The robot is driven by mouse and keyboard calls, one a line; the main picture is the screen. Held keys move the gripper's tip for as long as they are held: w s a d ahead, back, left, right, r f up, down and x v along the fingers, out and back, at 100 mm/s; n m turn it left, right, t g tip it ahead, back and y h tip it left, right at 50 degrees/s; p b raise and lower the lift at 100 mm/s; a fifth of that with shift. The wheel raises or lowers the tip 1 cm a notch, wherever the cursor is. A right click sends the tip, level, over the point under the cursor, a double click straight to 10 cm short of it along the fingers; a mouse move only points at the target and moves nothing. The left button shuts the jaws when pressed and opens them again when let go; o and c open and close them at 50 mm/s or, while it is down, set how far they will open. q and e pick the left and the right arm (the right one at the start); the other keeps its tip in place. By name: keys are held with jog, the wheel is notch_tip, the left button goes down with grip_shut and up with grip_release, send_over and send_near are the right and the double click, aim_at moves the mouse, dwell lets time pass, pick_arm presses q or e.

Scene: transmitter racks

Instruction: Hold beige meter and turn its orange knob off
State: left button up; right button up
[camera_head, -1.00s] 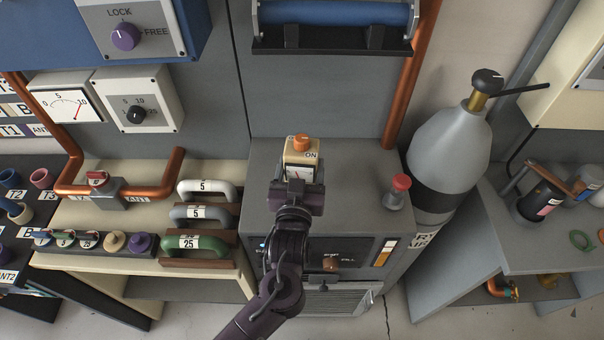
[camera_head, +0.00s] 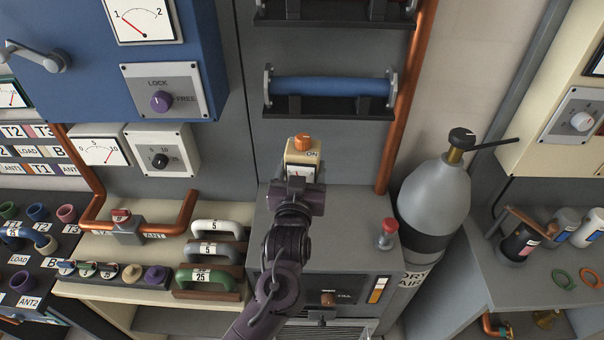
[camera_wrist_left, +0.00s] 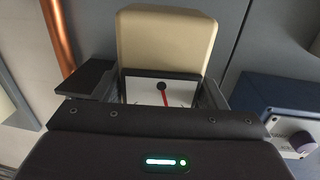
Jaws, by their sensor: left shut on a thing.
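The beige meter (camera_head: 303,157) is held up in front of the grey back panel, above the grey cabinet. Its orange knob (camera_head: 303,140) is on top, with the word ON beside it. My left gripper (camera_head: 298,183) is shut on the meter from the near side. In the left wrist view the meter (camera_wrist_left: 165,45) sits between the two fingers (camera_wrist_left: 165,88), and its white dial with a red needle is partly hidden by the gripper. The knob is not visible in that view. My right gripper is not in view.
A grey gas cylinder (camera_head: 435,205) stands to the right. Several handles, such as the green one (camera_head: 208,278), lie on the left shelf. A blue bar (camera_head: 330,85) is mounted above.

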pick_arm(q)
notch_tip(320, 180, down, 2)
jog(key=shift+s+b, duration=0.1)
jog(key=shift+b, duration=0.7)
jog(key=shift+f+b, duration=1.7)
jog(key=shift+f, duration=0.95)
jog(key=shift+f+b, duration=3.75)
jog(key=shift+f, duration=1.9)
jog(key=shift+f+b, duration=0.3)
jog(key=shift+f, duration=0.3)
